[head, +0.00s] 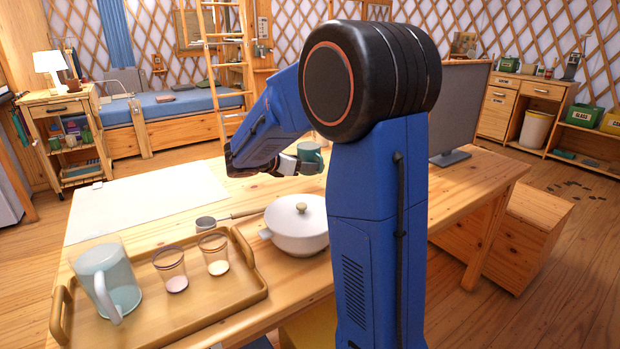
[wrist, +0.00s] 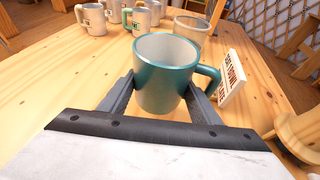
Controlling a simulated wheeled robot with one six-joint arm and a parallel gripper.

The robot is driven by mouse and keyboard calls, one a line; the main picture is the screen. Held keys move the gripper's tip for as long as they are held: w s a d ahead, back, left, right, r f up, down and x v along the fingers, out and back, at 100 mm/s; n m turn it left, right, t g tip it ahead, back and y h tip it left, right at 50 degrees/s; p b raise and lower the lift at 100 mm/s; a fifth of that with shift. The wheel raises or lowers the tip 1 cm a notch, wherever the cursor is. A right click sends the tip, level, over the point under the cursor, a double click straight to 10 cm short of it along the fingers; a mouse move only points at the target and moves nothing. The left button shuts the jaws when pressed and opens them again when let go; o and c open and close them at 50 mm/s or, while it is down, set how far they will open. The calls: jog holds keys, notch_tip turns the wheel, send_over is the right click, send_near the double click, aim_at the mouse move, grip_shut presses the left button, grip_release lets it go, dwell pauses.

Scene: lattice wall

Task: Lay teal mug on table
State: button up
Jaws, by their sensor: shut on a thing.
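The teal mug (wrist: 162,82) is upright between the two fingers of my gripper (wrist: 160,97) in the wrist view, its handle to the right. My gripper is shut on its body. In the head view the mug (head: 309,152) shows at the end of my arm, above the wooden table (head: 190,230), partly hidden by my gripper (head: 298,163) and arm. I cannot tell whether its base touches the tabletop. The mug looks empty.
Several mugs (wrist: 95,18) and a glass (wrist: 190,28) stand beyond it. A small sign (wrist: 232,78) is close by its handle. A tray (head: 215,312) with a pitcher (head: 107,280) and two glasses, and a white pot (head: 297,228), are nearer.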

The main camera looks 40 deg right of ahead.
aim_at(307, 188)
jog(key=shift+f, duration=2.7)
jog(key=shift+f, duration=0.1)
jog(key=o, duration=1.4)
jog(key=shift+a+r, duration=0.25)
jog(key=shift+a, duration=0.05)
jog(key=v, duration=1.1)
jog(key=shift+s+a, duration=0.1)
jog(key=shift+a, duration=0.1)
